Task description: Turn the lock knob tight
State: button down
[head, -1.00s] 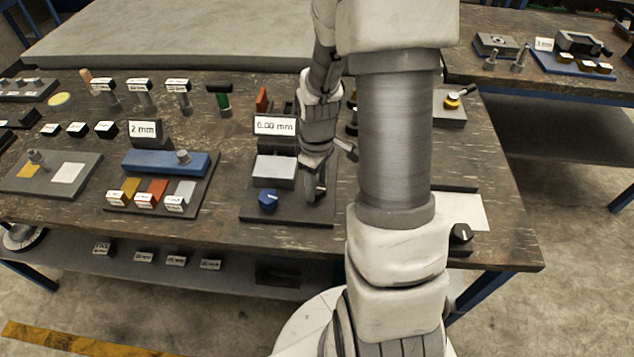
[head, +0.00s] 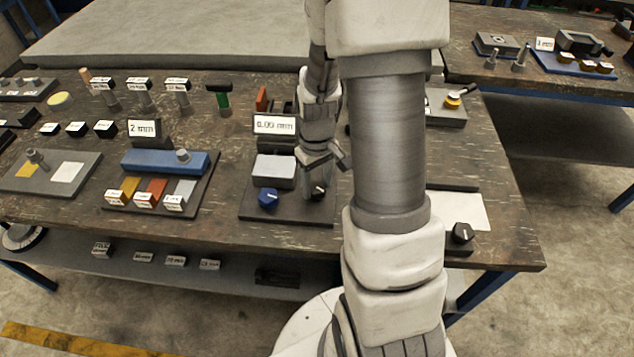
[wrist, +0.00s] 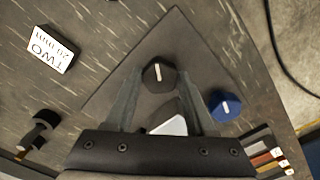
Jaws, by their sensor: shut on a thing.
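The black knob with a white line (head: 318,192) sits on the dark base plate (head: 285,212), right of a blue knob (head: 268,198). In the wrist view my gripper (wrist: 159,78) has one finger on each side of the black knob (wrist: 158,87), and its jaws are shut on it. The finger contact is hard to make out in the head view, where my gripper (head: 325,163) shows just above the knob. The blue knob also shows in the wrist view (wrist: 224,105), right of the fingers. A grey block (head: 273,169) and a millimetre readout (head: 274,125) stand behind the knobs.
To the left is a plate with a blue block (head: 165,162) and several labelled coloured blocks. Another black knob (head: 461,233) is at the right front edge by a white pad (head: 462,208). My own arm hides part of the table.

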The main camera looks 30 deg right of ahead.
aim_at(316, 187)
jog(key=m, duration=0.5)
jog(key=shift+m, duration=0.4)
jog(key=m+p, duration=0.1)
jog(key=m, duration=0.4)
jog(key=shift+m, duration=0.3)
jog(key=shift+c, duration=1.2)
grip_release()
notch_tip(316, 187, up, 17)
jog(key=p, duration=0.3)
jog(key=shift+r+p, duration=0.2)
jog(key=shift+p, duration=0.15)
jog(key=shift+a, duration=0.1)
